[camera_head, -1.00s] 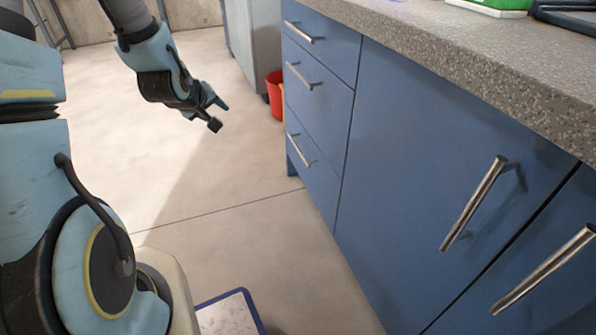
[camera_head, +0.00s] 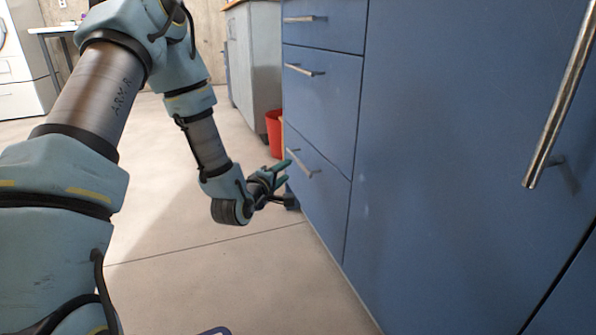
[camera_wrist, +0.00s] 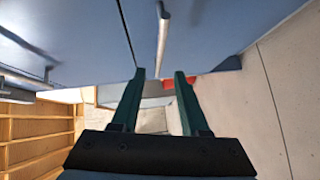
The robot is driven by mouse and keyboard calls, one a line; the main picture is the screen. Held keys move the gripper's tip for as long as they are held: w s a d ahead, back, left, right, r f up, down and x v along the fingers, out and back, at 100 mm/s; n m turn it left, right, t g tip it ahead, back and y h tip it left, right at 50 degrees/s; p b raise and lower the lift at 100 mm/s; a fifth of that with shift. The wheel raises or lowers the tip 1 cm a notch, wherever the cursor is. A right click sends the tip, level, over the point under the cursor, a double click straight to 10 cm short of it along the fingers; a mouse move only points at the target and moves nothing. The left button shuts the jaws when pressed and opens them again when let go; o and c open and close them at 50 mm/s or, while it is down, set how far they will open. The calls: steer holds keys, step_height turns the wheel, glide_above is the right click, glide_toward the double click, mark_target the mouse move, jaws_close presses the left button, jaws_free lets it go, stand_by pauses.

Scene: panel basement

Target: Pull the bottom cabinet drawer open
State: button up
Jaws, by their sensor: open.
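The blue bottom drawer (camera_head: 318,205) is the lowest in a stack at the cabinet's far end, its front flush with the cabinet. Its silver bar handle (camera_head: 303,164) is on the upper part of the front. In the wrist view, the handle (camera_wrist: 163,38) lines up with the gap between my two fingers (camera_wrist: 160,75), appearing just above the fingertips. I cannot tell whether a finger touches the handle or drawer front.
Two upper drawers (camera_head: 320,85) and a wide cabinet door (camera_head: 450,150) with a long handle (camera_head: 560,100) are shut. A red bin (camera_head: 274,133) stands on the floor past the drawers, near a grey cabinet (camera_head: 255,60). Floor left of the drawers is clear.

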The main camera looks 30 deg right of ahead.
mark_target(298, 160)
steer(key=shift+b+x, duration=1.9)
steer(key=shift+x, duration=3)
steer(key=shift+c, duration=0.4)
jaws_close()
